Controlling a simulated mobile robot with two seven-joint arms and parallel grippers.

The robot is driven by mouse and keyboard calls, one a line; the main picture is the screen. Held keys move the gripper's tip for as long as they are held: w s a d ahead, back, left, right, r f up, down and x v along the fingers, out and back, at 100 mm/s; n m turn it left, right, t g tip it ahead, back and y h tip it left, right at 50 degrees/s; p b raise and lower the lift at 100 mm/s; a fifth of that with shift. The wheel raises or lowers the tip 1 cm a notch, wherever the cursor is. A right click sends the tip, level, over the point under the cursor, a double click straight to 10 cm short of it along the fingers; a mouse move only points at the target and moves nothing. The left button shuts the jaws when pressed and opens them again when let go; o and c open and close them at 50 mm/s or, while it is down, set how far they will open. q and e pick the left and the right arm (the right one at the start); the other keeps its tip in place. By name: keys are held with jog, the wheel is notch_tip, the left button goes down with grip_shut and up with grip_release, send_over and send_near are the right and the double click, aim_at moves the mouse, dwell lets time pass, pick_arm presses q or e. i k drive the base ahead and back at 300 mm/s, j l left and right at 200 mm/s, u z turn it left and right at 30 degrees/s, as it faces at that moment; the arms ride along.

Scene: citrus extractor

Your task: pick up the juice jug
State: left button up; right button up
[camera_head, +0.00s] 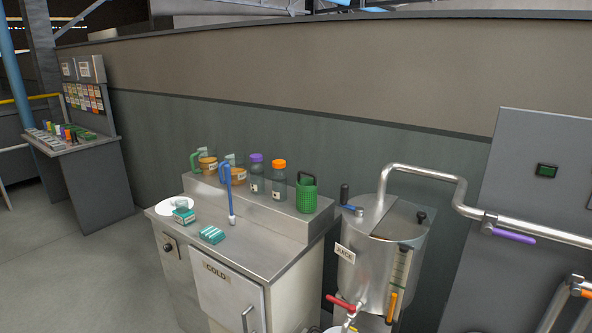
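No jug here is readably labelled as the juice jug. On the raised steel shelf stand a green-handled jug (206,161) and a second jug (238,175) beside a blue upright brush-like tool (227,186); both jugs have a brownish band. A steel tank (372,262) bears a JUICE label (345,252) and has a red-handled tap (341,302) low at its front. Something pale, cut off by the bottom edge, sits below the tap; I cannot tell what it is. Neither of my grippers is in view.
The steel cabinet (262,258) has a COLD door (229,296) and holds a white plate (170,207) and a teal pack (212,235). Purple-capped (256,158) and orange-capped (279,164) bottles and a green basket (306,194) line the shelf. A pipe (459,187) crosses right. Floor is open at left.

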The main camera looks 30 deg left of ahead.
aim_at(236, 160)
jog(key=j+z, duration=1.2)
jog(key=k+j+z, duration=0.1)
jog(key=j+z, duration=0.15)
jog(key=j, duration=0.2)
jog(key=k+j+z, duration=0.1)
jog(key=j, duration=0.2)
jog(key=k+j+z, duration=0.15)
jog(key=j, duration=0.15)
jog(key=k+j+z, duration=0.1)
jog(key=j, duration=0.2)
jog(key=k+j, duration=0.2)
jog(key=j, duration=0.25)
jog(key=k+j+z, duration=0.1)
jog(key=j, duration=0.3)
jog(key=k+j, duration=0.35)
jog(key=k+j+z, duration=0.1)
jog(key=j, duration=0.4)
jog(key=k, duration=0.1)
